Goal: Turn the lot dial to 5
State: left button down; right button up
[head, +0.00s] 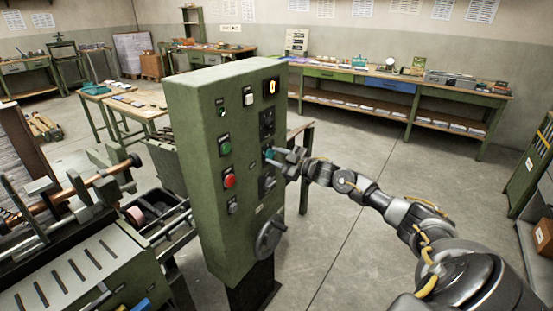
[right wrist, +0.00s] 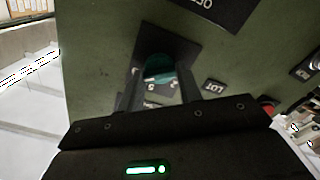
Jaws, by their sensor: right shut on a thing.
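The lot dial is a teal knob (head: 268,153) on the front of a green control cabinet (head: 200,120). My right gripper (head: 276,155) reaches it from the right and is shut on it. In the right wrist view the panel appears upside down, with the teal knob (right wrist: 158,66) between the two fingers. A digit that looks like 5 (right wrist: 150,87) shows close to the knob. I cannot tell which number the dial points to. My left gripper is out of view.
The cabinet also carries a red button (head: 229,181), a green button (head: 225,148), an orange-lit display (head: 271,87) and a handwheel (head: 270,237). A machine with metal rollers stands at the left.

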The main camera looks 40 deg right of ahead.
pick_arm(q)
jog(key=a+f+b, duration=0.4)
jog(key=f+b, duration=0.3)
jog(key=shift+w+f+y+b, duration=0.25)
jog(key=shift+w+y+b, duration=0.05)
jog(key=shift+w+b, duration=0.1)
pick_arm(e)
jog(key=n, duration=1)
jog(key=shift+f+n, duration=0.1)
jog(key=shift+n, duration=0.3)
jog(key=o, duration=1)
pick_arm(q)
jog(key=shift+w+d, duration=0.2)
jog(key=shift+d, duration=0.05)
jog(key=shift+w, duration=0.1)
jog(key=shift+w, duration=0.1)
pick_arm(e)
jog(key=shift+s, duration=0.1)
